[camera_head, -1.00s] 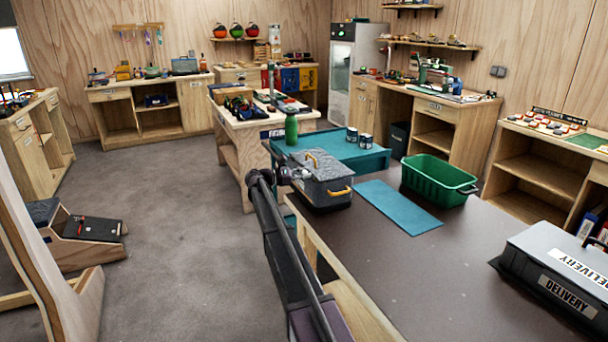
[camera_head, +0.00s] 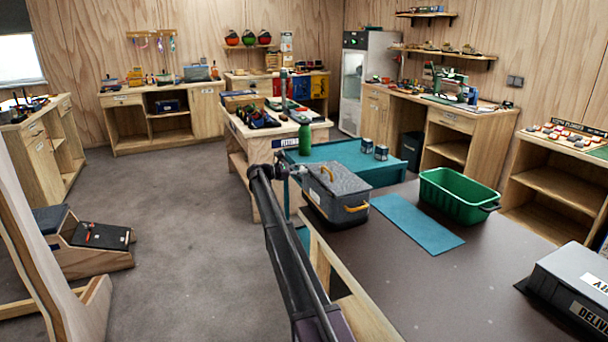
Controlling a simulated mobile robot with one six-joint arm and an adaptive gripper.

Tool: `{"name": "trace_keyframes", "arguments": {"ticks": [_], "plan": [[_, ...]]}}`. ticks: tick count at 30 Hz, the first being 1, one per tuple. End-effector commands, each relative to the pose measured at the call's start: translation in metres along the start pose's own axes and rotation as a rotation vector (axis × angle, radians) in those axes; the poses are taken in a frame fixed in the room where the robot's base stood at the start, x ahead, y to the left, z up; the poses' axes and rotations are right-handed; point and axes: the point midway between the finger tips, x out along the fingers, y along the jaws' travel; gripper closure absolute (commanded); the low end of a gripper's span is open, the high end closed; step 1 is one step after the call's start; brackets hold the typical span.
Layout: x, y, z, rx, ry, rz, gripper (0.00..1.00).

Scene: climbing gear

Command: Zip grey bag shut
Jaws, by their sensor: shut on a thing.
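The grey bag (camera_head: 338,194) stands upright on the near dark table. It has a yellow loop on top and a yellow handle on its front side. My gripper (camera_head: 295,170) is at the bag's far left top edge, shut on a small part there, which seems to be the zip pull. The fingertips and the pull are too small to make out clearly. The zip line along the top and how far it is closed cannot be made out. My dark arm reaches up from the bottom and covers some of the table's left edge.
A teal mat (camera_head: 415,222) and a green bin (camera_head: 462,196) lie right of the bag. A teal surface (camera_head: 345,160) with a green bottle (camera_head: 304,134) and two cans is behind the bag. The dark table (camera_head: 450,285) is clear in front.

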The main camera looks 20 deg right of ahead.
Motion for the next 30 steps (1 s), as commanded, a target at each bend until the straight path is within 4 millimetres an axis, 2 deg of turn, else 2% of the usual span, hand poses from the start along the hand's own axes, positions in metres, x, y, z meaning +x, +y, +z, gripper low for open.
{"name": "trace_keyframes", "arguments": {"ticks": [3,12,13,16,17,30], "plan": [[-0.0009,0.0059,-0.002,0.0,0.001,0.001,1.0],[-0.0026,0.0066,-0.002,0.0,0.002,0.005,1.0],[-0.0028,0.0068,-0.0021,0.0,0.002,0.005,0.67],[-0.0032,0.0067,-0.002,0.0,0.002,0.005,0.38],[-0.0033,0.0066,-0.002,0.0,0.002,0.005,0.35],[-0.0058,0.0058,-0.0019,0.0,0.001,0.004,0.35]]}}
